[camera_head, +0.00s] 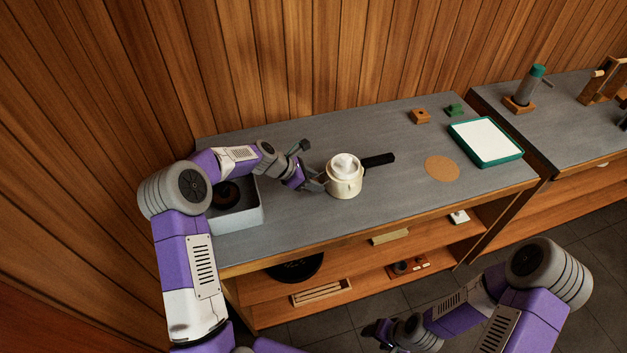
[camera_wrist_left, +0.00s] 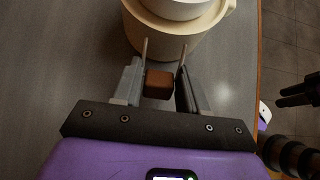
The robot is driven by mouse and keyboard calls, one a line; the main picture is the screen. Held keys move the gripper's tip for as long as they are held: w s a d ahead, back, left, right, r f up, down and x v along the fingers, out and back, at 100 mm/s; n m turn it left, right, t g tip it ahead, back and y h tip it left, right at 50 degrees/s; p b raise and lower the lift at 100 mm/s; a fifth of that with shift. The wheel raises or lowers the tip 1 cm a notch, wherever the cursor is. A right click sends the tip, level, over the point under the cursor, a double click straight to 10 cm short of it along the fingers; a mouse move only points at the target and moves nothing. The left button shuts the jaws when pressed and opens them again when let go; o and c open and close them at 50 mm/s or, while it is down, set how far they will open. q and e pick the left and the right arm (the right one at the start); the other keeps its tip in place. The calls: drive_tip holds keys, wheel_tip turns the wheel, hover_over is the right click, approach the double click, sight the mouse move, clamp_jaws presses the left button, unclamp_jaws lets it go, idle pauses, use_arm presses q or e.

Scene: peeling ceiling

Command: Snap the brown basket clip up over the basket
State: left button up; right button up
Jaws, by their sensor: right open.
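A cream round holder (camera_head: 345,187) with a black handle (camera_head: 378,160) sits on the grey counter. A white basket (camera_head: 344,166) sits in its top; its rim also shows in the left wrist view (camera_wrist_left: 172,8). The brown clip (camera_wrist_left: 159,84) is a small block low at the holder's near side, between my left gripper's fingers (camera_wrist_left: 163,60). In the head view my left gripper (camera_head: 318,184) is at the holder's left side and the clip is hidden. Whether the fingers press on the clip is unclear. My right gripper (camera_head: 372,332) is open, low in front of the counter.
A grey bin (camera_head: 240,216) with a dark round thing inside stands left, under my left arm. A cork disc (camera_head: 442,168), a green-rimmed tray (camera_head: 487,141) and small brown (camera_head: 420,116) and green (camera_head: 454,110) blocks lie right. Counter between holder and disc is clear.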

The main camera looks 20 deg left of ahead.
use_arm(q)
drive_tip(key=shift+c, duration=1)
wheel_tip(320, 180, up, 2)
drive_tip(key=g+y+p, duration=0.1)
drive_tip(key=p, duration=0.5)
drive_tip(key=g+y+p, duration=0.1)
drive_tip(key=y+p, duration=0.1)
drive_tip(key=p, duration=0.4)
drive_tip(key=shift+d+r+y, duration=0.1)
drive_tip(key=shift+d+y, duration=0.05)
drive_tip(key=shift+y, duration=0.15)
drive_tip(key=shift+w+r+g+y+p, duration=0.15)
drive_tip(key=shift+g+y+p, duration=0.45)
drive_tip(key=shift+p, duration=0.35)
drive_tip(key=shift+r+g+y+p, duration=0.1)
drive_tip(key=shift+g+y+p, duration=0.2)
drive_tip(key=shift+y+p, duration=0.2)
drive_tip(key=o, duration=0.9)
drive_tip(key=shift+s+a+r, duration=0.15)
drive_tip(key=shift+r, duration=1.1)
drive_tip(key=shift+s+a+r, duration=0.1)
drive_tip(key=shift+a+r, duration=0.1)
drive_tip(key=shift+r, duration=1)
drive_tip(key=shift+s+a+r, duration=0.15)
drive_tip(key=shift+r, duration=1.1)
